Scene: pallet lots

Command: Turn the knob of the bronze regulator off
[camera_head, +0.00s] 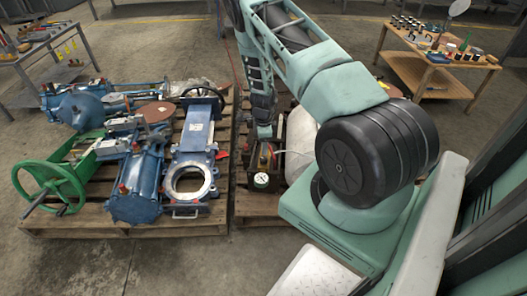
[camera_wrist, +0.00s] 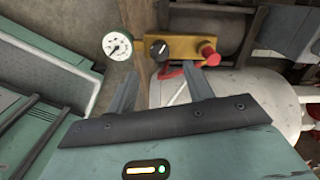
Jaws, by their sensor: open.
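The bronze regulator (camera_wrist: 188,46) shows in the wrist view as a brass-yellow block at the top centre. A black knob (camera_wrist: 160,50) with a pale pointer mark sits on its left part. A red knob (camera_wrist: 208,53) sits at its right end. A white round gauge (camera_wrist: 117,44) is to its left; it also shows in the head view (camera_head: 261,180). My gripper (camera_wrist: 162,72) is open, its fingers pointing towards the regulator, with the black knob appearing just beyond the gap between them. No contact is visible. In the head view my arm hides most of the regulator.
A white tank (camera_wrist: 262,92) lies right of the fingers, close to the right one. In the head view, a wooden pallet (camera_head: 120,226) at left carries blue valves and a green handwheel (camera_head: 48,188). A wooden table (camera_head: 432,58) with small items stands at back right.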

